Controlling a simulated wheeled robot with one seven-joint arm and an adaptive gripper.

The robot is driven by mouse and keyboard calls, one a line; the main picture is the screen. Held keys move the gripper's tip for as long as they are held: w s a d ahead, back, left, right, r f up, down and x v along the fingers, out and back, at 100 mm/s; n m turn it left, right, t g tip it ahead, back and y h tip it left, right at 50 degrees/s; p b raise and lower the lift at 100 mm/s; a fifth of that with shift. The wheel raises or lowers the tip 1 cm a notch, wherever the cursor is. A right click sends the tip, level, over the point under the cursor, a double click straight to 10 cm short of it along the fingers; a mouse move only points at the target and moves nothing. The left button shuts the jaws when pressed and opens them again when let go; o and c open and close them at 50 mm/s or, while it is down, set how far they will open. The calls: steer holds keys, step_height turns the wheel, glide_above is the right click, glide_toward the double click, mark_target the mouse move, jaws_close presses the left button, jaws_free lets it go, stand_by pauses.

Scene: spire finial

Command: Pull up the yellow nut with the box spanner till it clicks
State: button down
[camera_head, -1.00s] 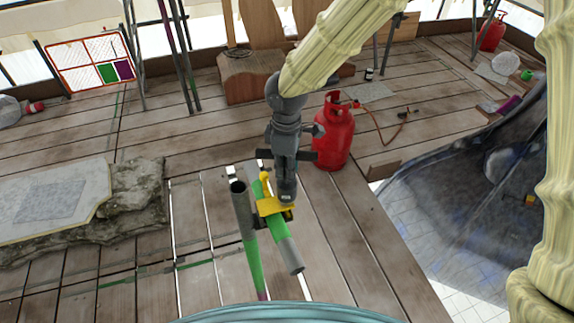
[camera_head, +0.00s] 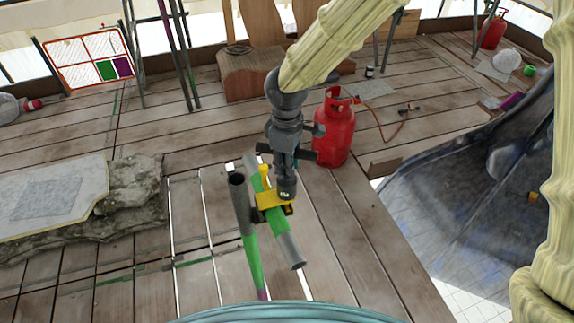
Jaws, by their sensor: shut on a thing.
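A yellow coupler (camera_head: 269,200) clamps two scaffold tubes together. One is an upright green tube with a grey top (camera_head: 239,205); the other is a slanting green and grey tube (camera_head: 287,247). A yellow arm stands up at the coupler's left side. My gripper (camera_head: 289,154) is above the coupler, shut on a grey box spanner (camera_head: 287,186) with a dark crossbar. The spanner points down, and its lower end is at the coupler's right side. It hides the nut, so I cannot tell how far it sits over it.
A red gas cylinder (camera_head: 333,128) with a hose stands just behind and right of my gripper. A stone slab (camera_head: 50,195) lies at left. A wooden block (camera_head: 250,76) stands behind. A dark sheet (camera_head: 450,190) covers the deck's right edge. Planks right of the coupler are clear.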

steer(key=shift+f+m+b, duration=0.1)
steer(key=shift+m+b, duration=0.2)
steer(key=shift+m, duration=0.1)
steer(key=shift+m+b, duration=0.3)
steer(key=shift+m, duration=1.2)
steer(key=shift+a+m, duration=0.1)
steer(key=shift+m, duration=0.6)
steer(key=shift+d+r+p, duration=0.2)
steer(key=shift+r+p, duration=0.4)
steer(key=shift+r, duration=0.25)
steer(key=shift+a+r+p, duration=0.2)
steer(key=shift+r+p, duration=0.4)
steer(key=shift+r, duration=0.15)
steer(key=shift+d+r+p, duration=0.1)
steer(key=shift+r+p, duration=0.5)
steer(key=shift+r, duration=0.1)
steer(key=shift+r+p, duration=1.2)
steer(key=shift+r, duration=0.4)
steer(key=shift+f, duration=0.1)
